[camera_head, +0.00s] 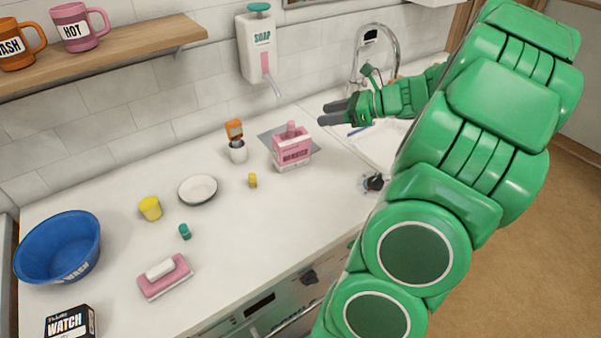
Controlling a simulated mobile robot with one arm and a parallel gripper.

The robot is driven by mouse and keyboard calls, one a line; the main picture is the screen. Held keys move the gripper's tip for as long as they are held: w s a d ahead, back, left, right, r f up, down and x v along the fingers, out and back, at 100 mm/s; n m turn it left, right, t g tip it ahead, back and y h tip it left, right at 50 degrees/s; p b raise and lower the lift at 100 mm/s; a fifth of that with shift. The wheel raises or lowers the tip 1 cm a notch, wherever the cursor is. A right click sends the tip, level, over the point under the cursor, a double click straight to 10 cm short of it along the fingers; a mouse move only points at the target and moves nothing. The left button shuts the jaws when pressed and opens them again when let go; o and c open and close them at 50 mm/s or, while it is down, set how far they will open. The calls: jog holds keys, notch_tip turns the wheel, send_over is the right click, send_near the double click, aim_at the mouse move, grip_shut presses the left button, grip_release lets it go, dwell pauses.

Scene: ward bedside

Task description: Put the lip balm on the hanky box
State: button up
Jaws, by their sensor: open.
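The pink box with a printed label (291,157), which looks like the hanky box, stands on a grey mat towards the back of the counter. A small upright pink piece (291,129) shows at its top; I cannot tell whether it is a hanky or a lip balm. Two other small cylinders stand on the counter: a teal one (185,232) and a yellow one (252,181). Their labels are too small to read, so I cannot tell which thing is the lip balm. My gripper (331,113) is open and empty, above and right of the pink box, near the sink.
A white plate (198,189), a yellow cup (150,208), a white pot (238,154) with an orange-topped item, a pink dish with a white bar (165,277), a blue basin (58,246) and a black box (70,322) stand on the counter. The tap (390,45) rises behind my gripper.

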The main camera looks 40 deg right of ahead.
jog(key=s+a+n+g, duration=0.3)
jog(key=a+n, duration=0.1)
jog(key=a, duration=0.5)
jog(key=s+a+n+g, duration=0.25)
jog(key=a+n, duration=0.25)
jog(key=a, duration=0.5)
jog(key=s+a+n+g, duration=0.2)
jog(key=a+n+g, duration=0.2)
jog(key=a, duration=0.5)
jog(key=s+a+n+g+h, duration=0.1)
jog(key=s+a+n+h, duration=0.1)
jog(key=s+n+h, duration=0.2)
jog(key=s+a+n+g+h, duration=0.1)
jog(key=s+n+h, duration=0.3)
jog(key=s+n, duration=0.7)
jog(key=s+a, duration=0.1)
jog(key=s, duration=0.4)
jog(key=shift+s+a+f+g, duration=0.2)
jog(key=shift+a+f+g, duration=0.15)
